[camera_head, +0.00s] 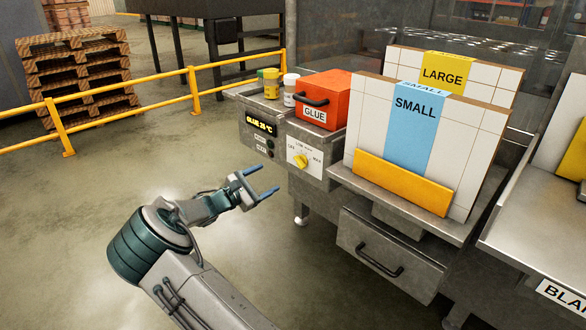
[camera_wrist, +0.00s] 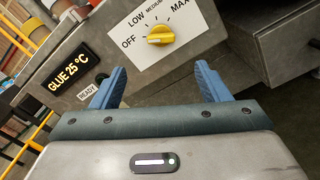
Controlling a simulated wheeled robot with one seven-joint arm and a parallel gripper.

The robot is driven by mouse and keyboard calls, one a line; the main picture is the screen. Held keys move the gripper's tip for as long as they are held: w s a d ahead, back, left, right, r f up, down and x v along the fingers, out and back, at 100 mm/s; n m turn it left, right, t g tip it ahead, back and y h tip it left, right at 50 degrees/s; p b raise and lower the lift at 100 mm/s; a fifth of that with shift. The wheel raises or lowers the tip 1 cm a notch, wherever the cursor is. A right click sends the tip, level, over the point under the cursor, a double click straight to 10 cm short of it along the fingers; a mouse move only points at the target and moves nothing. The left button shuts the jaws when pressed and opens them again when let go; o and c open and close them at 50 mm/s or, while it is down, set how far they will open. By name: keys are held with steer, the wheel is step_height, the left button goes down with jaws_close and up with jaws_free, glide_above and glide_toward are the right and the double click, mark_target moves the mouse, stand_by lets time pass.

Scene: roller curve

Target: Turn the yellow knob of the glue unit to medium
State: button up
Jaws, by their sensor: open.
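The yellow knob (camera_head: 300,161) sits on a white dial plate (camera_head: 304,158) on the front of the grey glue unit (camera_head: 331,162). In the wrist view the knob (camera_wrist: 160,35) shows a raised grip bar, and the plate reads OFF, LOW, MEDIUM and MAX. The bar lies nearly level in that view, with one end toward OFF; its exact setting is hard to tell. My gripper (camera_head: 261,187) is open and empty, in front of and below the knob, apart from it. Its blue fingers (camera_wrist: 160,78) spread to either side below the knob in the wrist view.
A display (camera_head: 261,125) reads GLUE 25 °C, with small buttons below. An orange GLUE box (camera_head: 322,99) and cups stand on top. Floor left of my arm is clear up to a yellow rail (camera_head: 125,100).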

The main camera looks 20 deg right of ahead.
mark_target(297, 163)
steer(key=b+x, duration=0.1)
steer(key=x, duration=1.2)
steer(key=shift+s, duration=0.1)
steer(key=shift+c, duration=0.3)
steer(key=shift+f, duration=0.1)
steer(key=c, duration=0.9)
steer(key=shift+a, duration=0.15)
steer(key=shift+c, duration=0.2)
